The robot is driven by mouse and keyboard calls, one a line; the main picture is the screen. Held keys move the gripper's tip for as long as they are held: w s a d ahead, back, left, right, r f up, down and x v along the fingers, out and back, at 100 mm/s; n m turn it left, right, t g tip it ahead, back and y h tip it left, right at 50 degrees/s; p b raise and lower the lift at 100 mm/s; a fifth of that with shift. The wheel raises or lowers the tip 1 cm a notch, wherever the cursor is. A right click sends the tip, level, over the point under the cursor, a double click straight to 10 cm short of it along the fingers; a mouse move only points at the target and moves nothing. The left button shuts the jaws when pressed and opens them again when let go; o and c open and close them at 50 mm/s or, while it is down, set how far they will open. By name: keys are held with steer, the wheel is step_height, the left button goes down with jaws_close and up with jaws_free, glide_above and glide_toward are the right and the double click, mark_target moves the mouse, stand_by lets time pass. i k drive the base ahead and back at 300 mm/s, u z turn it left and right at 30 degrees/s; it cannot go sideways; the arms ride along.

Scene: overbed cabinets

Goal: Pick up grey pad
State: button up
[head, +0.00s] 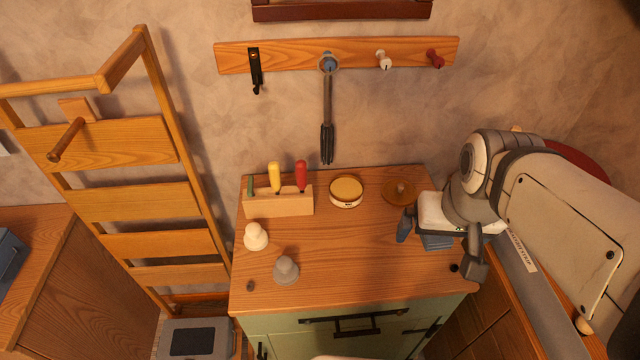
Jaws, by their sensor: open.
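A small grey-blue pad (437,242) lies near the right end of the wooden cabinet top (350,270), mostly hidden by my gripper. My gripper (440,246) reaches in from the right, directly over the pad. Its jaws are open, with one finger to the left of the pad and the other to its right and nearer the front edge. I cannot tell whether the fingers touch the pad or the top.
A round yellow-lidded tin (346,190), an amber disc (398,192), a wooden tool block (279,202), a white knob (255,237) and a grey knob (285,270) stand on the top. A peg rail (300,54) is above. The middle front is clear.

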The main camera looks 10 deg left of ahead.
mark_target(285, 272)
steer(key=u, duration=0.1)
steer(key=k, duration=0.5)
steer(key=z, duration=1.55)
steer(key=k, duration=1.1)
steer(key=u, duration=1.25)
steer(key=i, duration=0.95)
